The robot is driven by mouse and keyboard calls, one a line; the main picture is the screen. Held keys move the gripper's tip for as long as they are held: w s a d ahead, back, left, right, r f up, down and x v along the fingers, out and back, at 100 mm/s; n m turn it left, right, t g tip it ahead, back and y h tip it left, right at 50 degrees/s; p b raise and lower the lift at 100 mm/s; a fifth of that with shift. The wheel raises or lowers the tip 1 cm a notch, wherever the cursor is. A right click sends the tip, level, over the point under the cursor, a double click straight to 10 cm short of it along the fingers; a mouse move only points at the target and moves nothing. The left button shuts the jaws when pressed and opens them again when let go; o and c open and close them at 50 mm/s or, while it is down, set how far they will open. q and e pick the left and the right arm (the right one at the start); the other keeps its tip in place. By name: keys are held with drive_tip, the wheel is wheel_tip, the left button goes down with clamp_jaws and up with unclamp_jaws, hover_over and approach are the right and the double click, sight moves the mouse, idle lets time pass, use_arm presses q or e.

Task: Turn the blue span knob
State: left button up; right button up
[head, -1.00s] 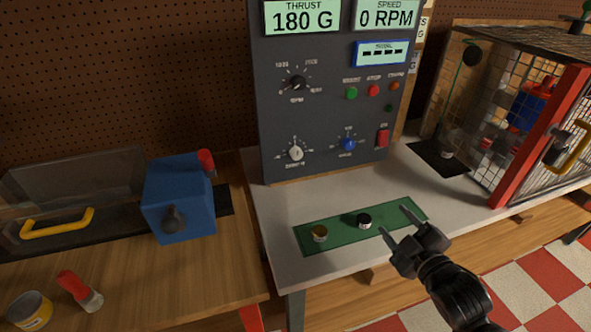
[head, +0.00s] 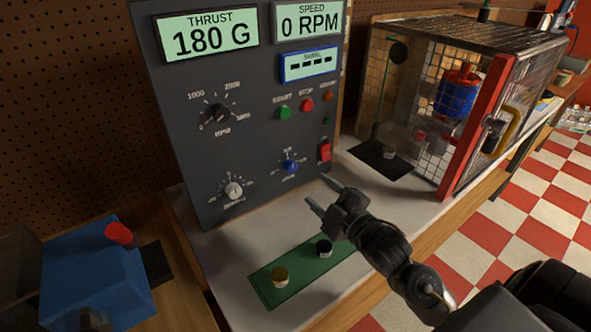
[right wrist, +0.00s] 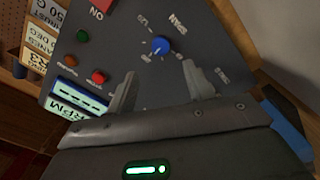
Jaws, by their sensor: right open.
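The blue span knob (head: 290,166) sits low on the right of the dark control panel (head: 180,150), with tick marks around it. It also shows in the right wrist view (right wrist: 159,45), just beyond and between my fingertips. My right gripper (head: 316,190) is open and empty, in front of the panel, a little below and right of the knob. In the right wrist view its two fingers (right wrist: 158,80) point toward the panel, apart from the knob. My left gripper is in neither view.
A white knob (head: 234,190), an RPM knob (head: 219,113), a green start button (head: 285,112), a red stop button (head: 306,104) and a red switch (head: 324,152) share the panel. A green mat (head: 300,276) with two small weights lies below. A mesh cage (head: 460,110) stands right.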

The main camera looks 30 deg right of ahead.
sight(293, 169)
drive_tip(key=w, duration=0.3)
drive_tip(key=w+p, duration=0.1)
drive_tip(key=w, duration=0.1)
drive_tip(key=w+a, duration=0.1)
drive_tip(key=w, duration=0.2)
drive_tip(key=shift+w+p, duration=0.3)
drive_tip(key=shift+p, duration=0.1)
drive_tip(key=shift+w+a, duration=0.15)
drive_tip(key=shift+w, duration=0.3)
drive_tip(key=c, duration=1)
